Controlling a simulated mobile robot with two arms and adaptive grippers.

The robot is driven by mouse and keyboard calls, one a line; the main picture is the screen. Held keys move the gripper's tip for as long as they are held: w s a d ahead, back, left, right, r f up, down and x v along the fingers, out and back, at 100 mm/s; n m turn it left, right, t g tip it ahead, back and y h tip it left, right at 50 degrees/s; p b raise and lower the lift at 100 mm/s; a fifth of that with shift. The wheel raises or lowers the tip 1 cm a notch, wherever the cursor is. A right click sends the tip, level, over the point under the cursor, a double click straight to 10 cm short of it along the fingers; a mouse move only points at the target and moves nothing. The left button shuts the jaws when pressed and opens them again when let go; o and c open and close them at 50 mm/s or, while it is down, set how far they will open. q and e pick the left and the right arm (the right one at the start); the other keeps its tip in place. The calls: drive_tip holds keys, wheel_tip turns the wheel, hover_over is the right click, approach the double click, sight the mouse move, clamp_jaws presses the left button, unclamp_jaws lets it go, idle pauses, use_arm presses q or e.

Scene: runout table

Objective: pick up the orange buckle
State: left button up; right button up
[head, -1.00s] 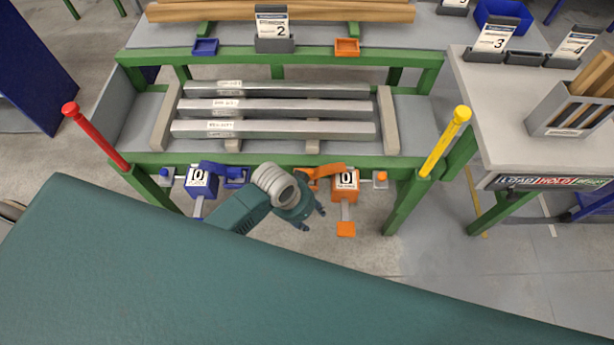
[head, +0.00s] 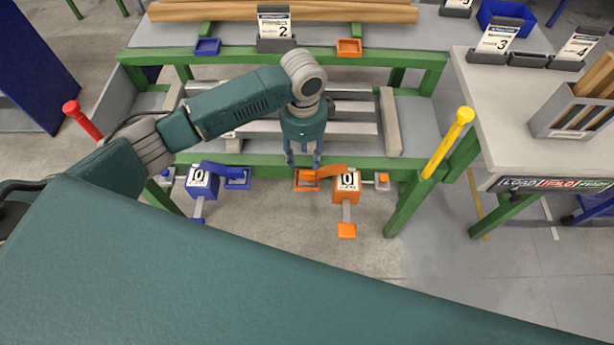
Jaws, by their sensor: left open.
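On the front green rail of the rack is a group of orange parts. It has an orange box (head: 346,187) with a white "0" label, a grey stem with an orange foot (head: 346,231) below it, and a curved orange piece (head: 331,171) reaching left to a small orange tray (head: 306,186). I cannot tell which of these parts is the buckle. My left gripper (head: 303,163) points down just above the small orange tray, its fingers apart and nothing between them. Whether the fingertips touch anything is unclear. My right gripper is not in view.
A matching blue group (head: 203,183) sits to the left on the same rail. Grey metal bars (head: 350,108) lie on the rack behind my left arm. A red post (head: 82,120) and a yellow post (head: 448,143) stand at the rack's front corners.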

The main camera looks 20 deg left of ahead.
sight(307, 174)
use_arm(q)
wheel_tip(307, 174, down, 4)
drive_tip(key=shift+r, duration=0.15)
drive_tip(key=f, duration=0.5)
drive_tip(key=shift+w+d+f, duration=0.15)
drive_tip(key=shift+d+f, duration=0.15)
drive_tip(key=shift+d, duration=0.1)
drive_tip(key=shift+c, duration=0.5)
clamp_jaws()
